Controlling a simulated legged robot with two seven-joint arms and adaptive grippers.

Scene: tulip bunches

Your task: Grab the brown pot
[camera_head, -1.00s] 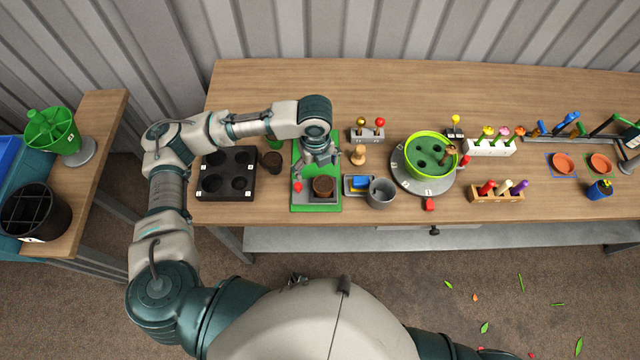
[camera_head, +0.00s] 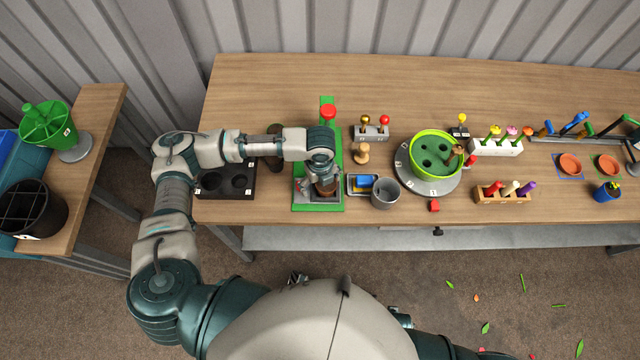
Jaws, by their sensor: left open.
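The brown pot (camera_head: 326,187) stands on the grey and green station near the table's front edge, left of the middle. My left gripper (camera_head: 321,178) points down over it, low and close. Its fingers are open and hide much of the pot. I cannot tell whether they touch it.
A black tray with holes (camera_head: 226,181) lies to the left, partly under my left arm. A red knob (camera_head: 327,111) stands behind the gripper. A grey cup (camera_head: 385,193) and a green round planter (camera_head: 436,154) stand to the right. The table's back is clear.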

